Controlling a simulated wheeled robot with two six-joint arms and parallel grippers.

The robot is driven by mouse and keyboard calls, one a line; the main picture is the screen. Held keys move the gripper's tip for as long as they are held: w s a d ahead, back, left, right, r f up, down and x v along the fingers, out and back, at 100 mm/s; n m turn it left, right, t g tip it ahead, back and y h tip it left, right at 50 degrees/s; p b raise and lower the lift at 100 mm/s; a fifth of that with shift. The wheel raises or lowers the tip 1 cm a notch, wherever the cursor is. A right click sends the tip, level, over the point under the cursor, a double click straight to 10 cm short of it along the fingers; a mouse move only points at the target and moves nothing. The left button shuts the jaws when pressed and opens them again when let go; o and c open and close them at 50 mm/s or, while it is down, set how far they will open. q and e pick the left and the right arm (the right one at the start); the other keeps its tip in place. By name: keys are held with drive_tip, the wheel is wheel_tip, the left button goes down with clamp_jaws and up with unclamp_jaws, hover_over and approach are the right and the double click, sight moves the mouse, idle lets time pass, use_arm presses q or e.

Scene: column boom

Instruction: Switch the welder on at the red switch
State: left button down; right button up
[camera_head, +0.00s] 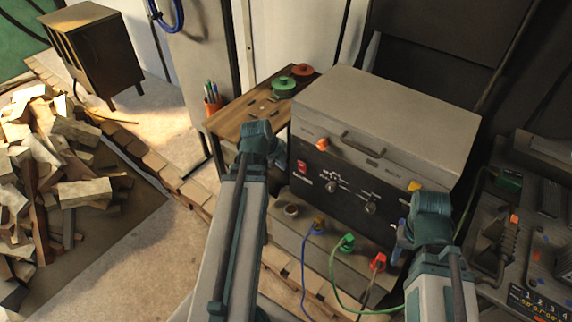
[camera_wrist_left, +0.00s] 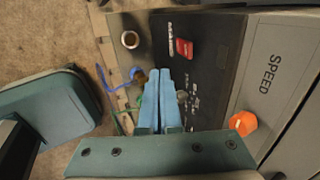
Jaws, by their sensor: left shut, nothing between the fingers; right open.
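The welder (camera_head: 385,115) is a grey box with a black front panel, standing right of centre in the head view. Its red switch (camera_head: 303,166) is at the panel's left end. In the left wrist view the red switch (camera_wrist_left: 184,48) shows just beyond and to the right of the fingertips, with a gap in the picture. My left gripper (camera_wrist_left: 165,72) is shut and empty, its blue fingers pointing at the panel. In the head view its wrist hides the fingers. My right gripper (camera_head: 400,243) is open and empty near the panel's lower right.
Two round knobs (camera_head: 370,207) sit on the panel. An orange knob (camera_head: 322,144) is above the switch. Blue, green and red plugs (camera_head: 346,243) with cables stick out below. A wooden table (camera_head: 238,116) stands at left, and a cluttered bench (camera_head: 535,240) at right.

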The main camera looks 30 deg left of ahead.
sight(298, 162)
use_arm(q)
drive_tip(key=w+f+b, duration=0.7)
drive_tip(key=w, duration=0.1)
drive_tip(key=shift+d+f, duration=0.3)
drive_tip(key=shift+w+r+g+p, duration=0.3)
drive_tip(key=shift+w+g+p, duration=0.1)
drive_tip(key=shift+w+p, duration=0.15)
drive_tip(key=shift+w+r+g+p, duration=0.25)
drive_tip(key=shift+w+g+p, duration=0.15)
drive_tip(key=shift+w+p, duration=0.1)
drive_tip(key=shift+s+f+b, duration=0.35)
drive_tip(key=shift+s, duration=0.05)
drive_tip(key=shift+r, duration=0.1)
